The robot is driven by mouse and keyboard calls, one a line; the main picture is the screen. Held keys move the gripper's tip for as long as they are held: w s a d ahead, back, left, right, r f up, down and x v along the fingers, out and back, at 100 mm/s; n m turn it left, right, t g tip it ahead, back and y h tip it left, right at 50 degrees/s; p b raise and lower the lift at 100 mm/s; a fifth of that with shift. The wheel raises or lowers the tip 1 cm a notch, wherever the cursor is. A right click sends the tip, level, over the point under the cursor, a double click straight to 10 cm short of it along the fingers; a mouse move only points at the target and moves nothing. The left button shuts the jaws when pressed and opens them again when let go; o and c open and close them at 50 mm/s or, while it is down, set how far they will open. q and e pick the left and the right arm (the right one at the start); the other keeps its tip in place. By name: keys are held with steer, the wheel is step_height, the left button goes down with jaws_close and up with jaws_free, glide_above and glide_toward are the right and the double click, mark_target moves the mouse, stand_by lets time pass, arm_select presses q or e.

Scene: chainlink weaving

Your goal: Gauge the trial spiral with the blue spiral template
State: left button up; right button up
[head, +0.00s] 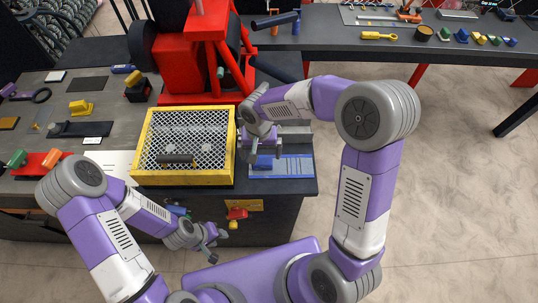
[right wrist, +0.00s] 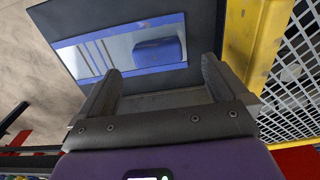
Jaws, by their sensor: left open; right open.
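A blue block (head: 264,161), which looks like the blue spiral template, lies on a blue and grey mat (head: 296,166) at the bench's front right. The block also shows in the right wrist view (right wrist: 158,50), just beyond the fingertips. My right gripper (head: 262,154) is open above the mat, fingers pointing down, with nothing between them; its spread fingers show in the right wrist view (right wrist: 158,70). My left gripper (head: 214,242) is open and empty in front of the bench.
The yellow mesh-covered frame (head: 234,172) stands directly left of the mat. A red machine (head: 205,60) rises behind it. Small red and yellow items (head: 236,216) hang at the bench front near my left gripper. Several coloured blocks (head: 480,38) sit on the far bench.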

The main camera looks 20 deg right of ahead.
mark_target(262, 161)
steer(key=f, duration=0.6)
steer(key=shift+s+d+f, duration=0.1)
steer(key=shift+d, duration=0.1)
steer(key=shift+c, duration=0.5)
steer(key=c, duration=0.9)
